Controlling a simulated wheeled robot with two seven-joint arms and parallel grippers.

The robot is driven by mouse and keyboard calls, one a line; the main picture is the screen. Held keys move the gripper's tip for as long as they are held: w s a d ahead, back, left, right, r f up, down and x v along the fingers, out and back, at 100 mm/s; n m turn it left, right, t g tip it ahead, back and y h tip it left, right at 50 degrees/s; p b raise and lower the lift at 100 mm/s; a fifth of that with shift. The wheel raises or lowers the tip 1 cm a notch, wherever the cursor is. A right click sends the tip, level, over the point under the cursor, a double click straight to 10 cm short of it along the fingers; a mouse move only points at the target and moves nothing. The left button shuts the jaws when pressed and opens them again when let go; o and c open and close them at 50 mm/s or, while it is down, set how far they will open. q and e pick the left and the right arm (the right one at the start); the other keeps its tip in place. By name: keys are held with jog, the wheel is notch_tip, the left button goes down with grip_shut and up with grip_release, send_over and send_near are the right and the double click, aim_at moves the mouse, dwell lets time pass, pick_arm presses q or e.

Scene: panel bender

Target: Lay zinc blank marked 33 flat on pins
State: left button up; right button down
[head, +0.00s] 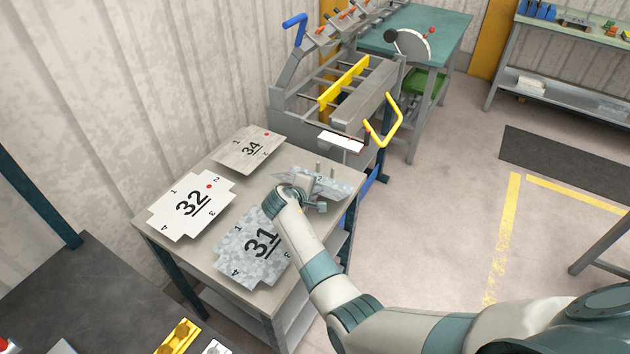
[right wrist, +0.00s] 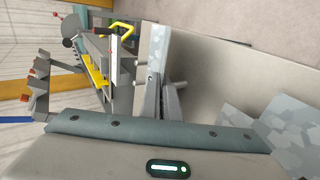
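A mottled grey zinc blank (head: 335,186) is at the right rear of the table; its number is mostly hidden and I cannot read a 33. My right gripper (head: 314,203) is at its near edge, its fingers on either side of the sheet. In the right wrist view, the blank (right wrist: 157,48) runs edge-on into the fingers (right wrist: 160,98), which look shut on it. Two short grey pins (head: 318,168) show beside the blank, also in the right wrist view (right wrist: 178,60); I cannot tell whether they pass through it. My left gripper is out of view.
Blanks marked 31 (head: 248,262), 32 (head: 176,218) and 34 (head: 236,157) lie on the grey table (head: 218,180). The panel bender (head: 358,112), with a yellow handle (head: 392,128), stands just behind. Clear floor (head: 440,190) lies to the right.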

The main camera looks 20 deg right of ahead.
jog(key=shift+s+a+r, duration=0.15)
jog(key=shift+s+a, duration=0.2)
jog(key=shift+a, duration=0.1)
jog(key=shift+s+a+r, duration=0.15)
jog(key=shift+s+a, duration=0.7)
jog(key=shift+a, duration=0.05)
jog(key=s+d+r+n+t+y+b, duration=0.2)
jog(key=s+r+n+b, duration=0.15)
jog(key=r+b, duration=0.45)
jog(key=s+a+r+n+y+b, duration=0.2)
jog(key=s+a+n+y+b, duration=0.1)
jog(key=s, duration=0.3)
jog(key=s+a+r+n+t+y+b, duration=0.1)
jog(key=s+a+n+y+b, duration=0.2)
jog(key=s, duration=0.3)
jog(key=shift+s+r+t+b, duration=0.3)
jog(key=shift+s+r+b, duration=0.1)
jog(key=shift+b, duration=0.3)
